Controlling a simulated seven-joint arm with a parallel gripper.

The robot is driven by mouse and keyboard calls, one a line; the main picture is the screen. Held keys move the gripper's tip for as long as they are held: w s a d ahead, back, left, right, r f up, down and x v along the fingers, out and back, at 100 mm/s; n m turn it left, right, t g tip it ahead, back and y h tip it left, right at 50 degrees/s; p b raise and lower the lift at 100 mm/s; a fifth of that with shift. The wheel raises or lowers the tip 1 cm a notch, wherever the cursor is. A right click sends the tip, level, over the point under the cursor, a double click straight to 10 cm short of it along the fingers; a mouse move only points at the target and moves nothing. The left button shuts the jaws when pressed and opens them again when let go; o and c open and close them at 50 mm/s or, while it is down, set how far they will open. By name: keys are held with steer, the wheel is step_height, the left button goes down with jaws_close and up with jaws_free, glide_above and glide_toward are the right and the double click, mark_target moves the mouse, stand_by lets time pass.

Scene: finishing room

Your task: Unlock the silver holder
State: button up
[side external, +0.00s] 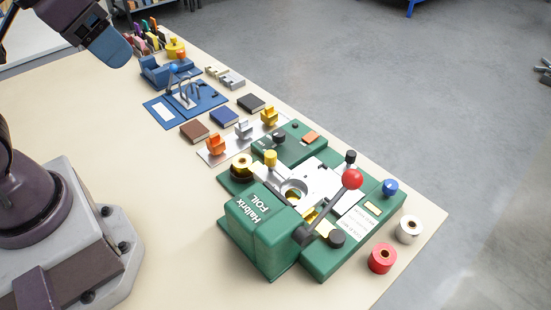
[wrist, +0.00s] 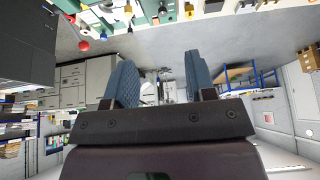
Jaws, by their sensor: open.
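The silver holder (side external: 244,129) is a small grey upright piece on a flat metal plate (side external: 207,157) in the side view. It stands between an orange holder (side external: 215,146) and a yellow holder (side external: 269,116). Whether it has a lock or latch is too small to tell. My gripper (side external: 112,50) is high at the upper left, well away from the holders. In the wrist view my gripper (wrist: 160,78) is open, its two blue padded fingers apart with nothing between them. I cannot pick out the silver holder in the wrist view.
A green foil machine (side external: 262,238) with a red-ball lever (side external: 352,180) stands in front of the holders. Red (side external: 382,258) and white (side external: 409,229) rolls lie near the table corner. The left tabletop is clear.

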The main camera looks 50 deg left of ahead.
steer(key=w+d+f+g, duration=0.3)
steer(key=w+f, duration=0.1)
steer(key=w, duration=0.2)
steer(key=n+g, duration=0.2)
steer(key=n, duration=0.7)
glide_above(271, 153)
step_height(271, 153, down, 8)
steer(key=r, duration=0.1)
step_height(271, 153, down, 13)
steer(key=shift+f, duration=0.1)
steer(key=c, duration=0.9)
steer(key=shift+c, duration=0.2)
